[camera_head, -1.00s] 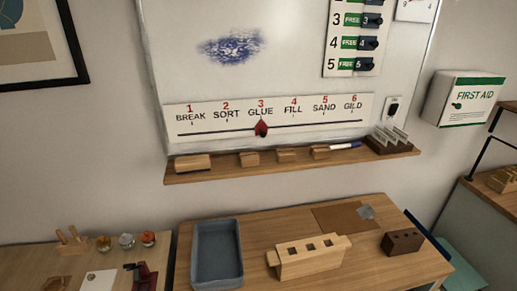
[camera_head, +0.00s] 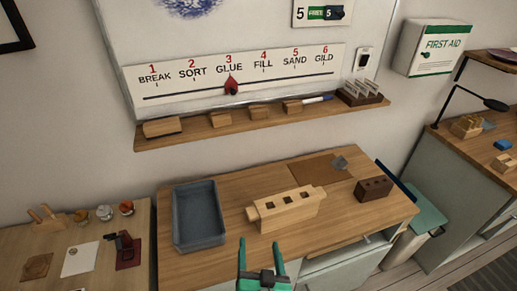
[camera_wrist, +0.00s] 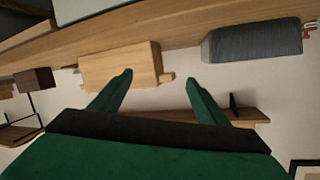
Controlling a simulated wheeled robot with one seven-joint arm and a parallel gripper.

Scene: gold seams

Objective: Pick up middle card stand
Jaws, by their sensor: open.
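Three small wooden blocks that look like card stands sit on the wooden ledge under the whiteboard. The middle card stand (camera_head: 259,111) is between the left one (camera_head: 220,119) and the right one (camera_head: 292,106). My gripper (camera_head: 261,244) is open and empty, low in the head view, in front of the worktable and well below the ledge. In the wrist view my gripper (camera_wrist: 159,80) shows two green fingers spread apart. I cannot make out the card stands in that view.
The worktable (camera_head: 352,222) holds a grey tray (camera_head: 198,216), a slotted pale wood block (camera_head: 285,208) and a dark block (camera_head: 374,189). The ledge (camera_head: 190,134) also holds a larger wooden block (camera_head: 162,127), a marker (camera_head: 318,99) and a dark card rack (camera_head: 360,95).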

